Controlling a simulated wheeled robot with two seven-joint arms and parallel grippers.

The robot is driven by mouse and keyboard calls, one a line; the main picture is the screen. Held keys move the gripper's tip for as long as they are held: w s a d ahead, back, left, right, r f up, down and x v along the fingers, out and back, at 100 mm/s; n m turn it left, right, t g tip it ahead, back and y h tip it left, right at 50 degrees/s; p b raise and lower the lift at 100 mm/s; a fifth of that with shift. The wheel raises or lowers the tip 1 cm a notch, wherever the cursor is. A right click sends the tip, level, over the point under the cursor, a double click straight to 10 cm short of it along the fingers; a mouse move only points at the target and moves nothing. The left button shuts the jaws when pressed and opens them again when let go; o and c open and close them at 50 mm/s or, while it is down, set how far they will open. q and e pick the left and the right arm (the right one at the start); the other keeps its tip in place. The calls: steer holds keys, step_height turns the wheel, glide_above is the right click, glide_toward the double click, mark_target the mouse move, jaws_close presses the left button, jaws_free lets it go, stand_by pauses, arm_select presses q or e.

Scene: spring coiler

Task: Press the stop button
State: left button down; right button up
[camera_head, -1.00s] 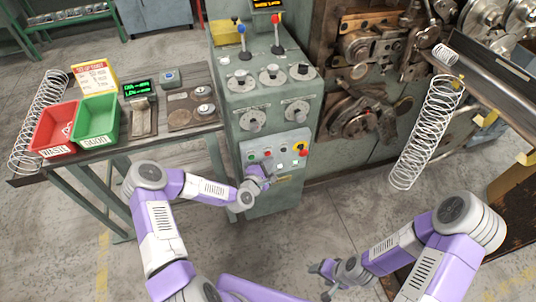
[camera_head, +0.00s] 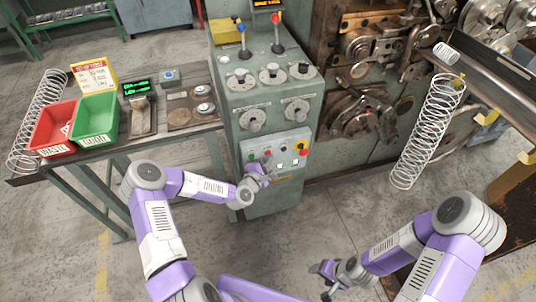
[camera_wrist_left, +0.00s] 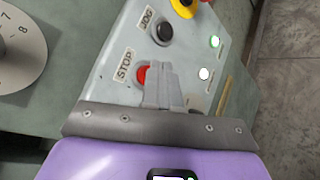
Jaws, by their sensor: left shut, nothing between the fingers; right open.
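The stop button is a red button (camera_wrist_left: 142,75) beside the STOP label (camera_wrist_left: 125,64) in the left wrist view. The shut fingers of my left gripper (camera_wrist_left: 160,68) overlap its right side and hide part of it; whether they touch it I cannot tell. In the head view, my left gripper (camera_head: 264,167) is empty at the front of the sloping button panel (camera_head: 278,158), just below the red button (camera_head: 267,153). My right gripper (camera_head: 322,279) is open and empty, low over the floor, far from the panel.
The black JOG button (camera_wrist_left: 163,31) and a yellow-and-red knob (camera_wrist_left: 184,6) are near the stop button. A green-lit button (camera_wrist_left: 214,41) and a white one (camera_wrist_left: 204,73) lie right. In the head view, a bench (camera_head: 70,163) with bins stands left; coils hang right.

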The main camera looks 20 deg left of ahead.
arm_select(q)
steer(key=shift+w+a, duration=0.25)
steer(key=shift+w, duration=0.1)
stand_by(0.9)
steer(key=shift+s, duration=0.1)
steer(key=shift+s+d, duration=0.45)
steer(key=shift+s, duration=0.1)
steer(key=s+d, duration=0.2)
steer(key=s, duration=0.2)
steer(key=shift+s+d, duration=0.1)
steer(key=shift+d, duration=0.3)
stand_by(0.7)
